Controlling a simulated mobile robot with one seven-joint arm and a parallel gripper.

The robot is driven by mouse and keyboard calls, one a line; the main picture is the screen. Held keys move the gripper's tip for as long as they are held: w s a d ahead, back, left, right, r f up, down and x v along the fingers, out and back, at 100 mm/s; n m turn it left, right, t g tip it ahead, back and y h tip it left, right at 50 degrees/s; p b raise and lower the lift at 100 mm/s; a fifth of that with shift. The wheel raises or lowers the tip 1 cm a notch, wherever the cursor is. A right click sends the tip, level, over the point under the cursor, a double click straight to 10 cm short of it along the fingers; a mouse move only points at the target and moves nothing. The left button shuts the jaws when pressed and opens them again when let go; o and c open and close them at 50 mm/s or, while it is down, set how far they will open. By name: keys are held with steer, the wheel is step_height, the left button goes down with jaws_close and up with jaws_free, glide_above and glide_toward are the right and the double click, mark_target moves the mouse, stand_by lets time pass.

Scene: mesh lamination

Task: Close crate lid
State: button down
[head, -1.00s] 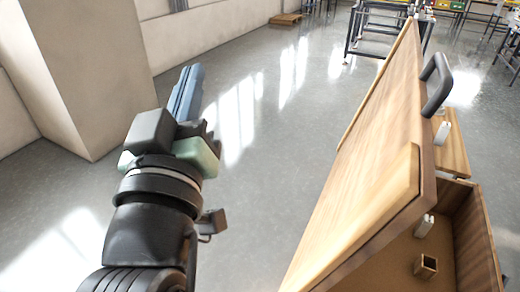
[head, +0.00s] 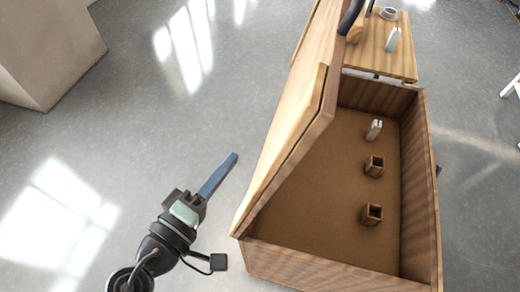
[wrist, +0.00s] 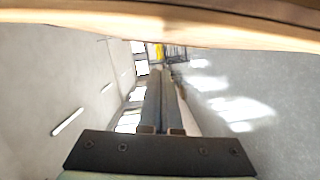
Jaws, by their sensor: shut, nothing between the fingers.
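The wooden crate (head: 434,215) stands on the floor at the right of the head view. Its lid (head: 297,120) is raised and tilted up along the crate's left side, so the inside is open to view. In the wrist view my gripper (wrist: 165,75) also shows shut, and a wooden edge, likely the lid (wrist: 160,22), spans the top.
Inside the crate are two small square wooden cups (head: 374,166) and a white item (head: 374,129). A small wooden table (head: 400,60) with a white item and a round cup stands behind the crate. A pale block (head: 50,50) is at upper left. Floor between is clear.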

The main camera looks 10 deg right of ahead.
steer(key=d, duration=0.2)
steer(key=w+d+p, duration=0.1)
steer(key=d, duration=0.1)
steer(key=w+d+f+p, duration=0.1)
steer(key=d, duration=0.1)
steer(key=shift+d, duration=0.1)
steer(key=shift+w, duration=0.1)
steer(key=shift+d+f, duration=0.1)
steer(key=shift+d, duration=0.05)
